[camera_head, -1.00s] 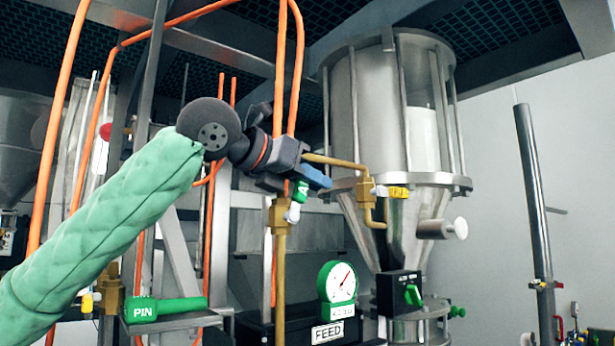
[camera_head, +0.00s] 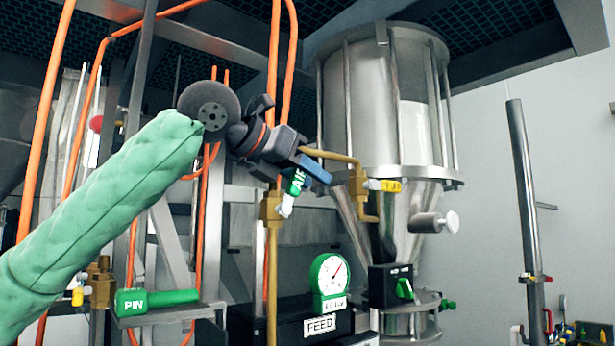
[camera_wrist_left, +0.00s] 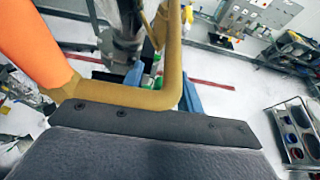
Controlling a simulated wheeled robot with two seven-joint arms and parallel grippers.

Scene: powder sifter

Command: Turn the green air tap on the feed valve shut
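The green air tap (camera_head: 296,181), lettered AIR, tilts up and to the right from the brass feed valve (camera_head: 270,206), with a white piece at its lower end. My left gripper (camera_head: 316,171) reaches in from the left, its blue fingers just right of the tap's upper part and partly behind it in this view. In the left wrist view the blue fingers (camera_wrist_left: 160,88) stand apart, with a bit of green between them and a brass pipe (camera_wrist_left: 150,98) crossing in front. I cannot tell whether they touch the tap. My right gripper is not in view.
A bent brass pipe (camera_head: 336,156) with a yellow tag runs close beside my left gripper to the steel hopper (camera_head: 365,100). Orange hoses (camera_head: 274,60) hang behind my wrist. A green-rimmed gauge (camera_head: 331,274) and FEED sign (camera_head: 321,325) sit below. A green PIN handle (camera_head: 158,300) is lower left.

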